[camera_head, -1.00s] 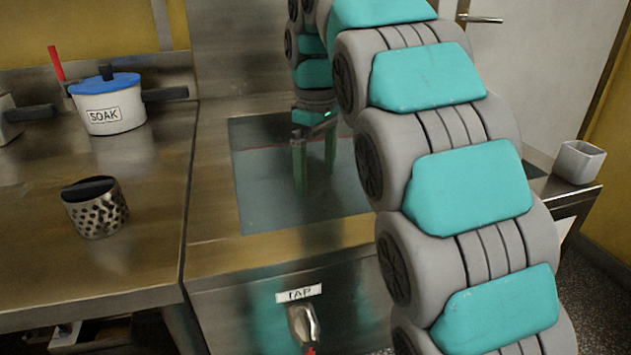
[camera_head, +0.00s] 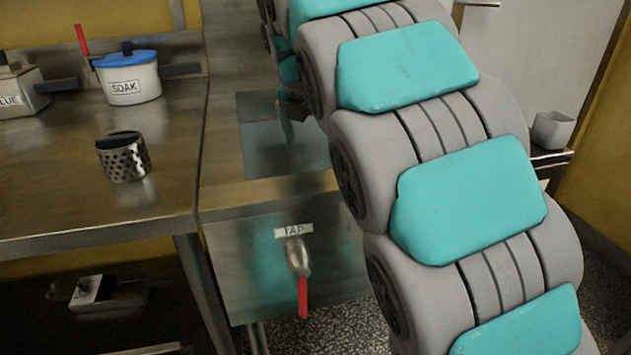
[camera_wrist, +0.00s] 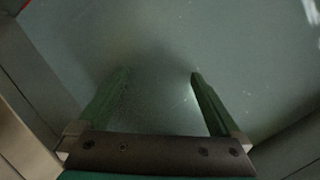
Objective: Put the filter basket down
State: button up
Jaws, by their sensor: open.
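The filter basket (camera_head: 123,158) is a perforated metal cylinder with a dark top opening. It stands upright on the steel counter in the head view, left of the sink. My gripper (camera_head: 288,128) is over the sink basin, well to the right of the basket, and my arm partly hides it. In the wrist view my gripper (camera_wrist: 160,75) has its two green fingers spread apart with nothing between them. Only the grey-green basin surface shows beyond the fingers, and the basket is not in that view.
A white pot with a blue lid labelled SOAK (camera_head: 130,80) stands behind the basket. A metal container (camera_head: 22,92) is at the far left. A tap lever with a red handle (camera_head: 302,290) is on the sink front. The counter (camera_head: 60,195) around the basket is clear.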

aim_at(312, 161)
jog(key=shift+a+f+n+t, duration=0.1)
jog(key=shift+n+t, duration=0.2)
jog(key=shift+n, duration=0.9)
jog(key=shift+p+x, duration=0.4)
jog(key=shift+x, duration=3.35)
jog(key=shift+s, duration=0.1)
jog(key=c, duration=1.5)
jog(key=shift+c, duration=0.2)
jog(key=shift+r+b, duration=0.3)
jog(key=shift+r, duration=4.65)
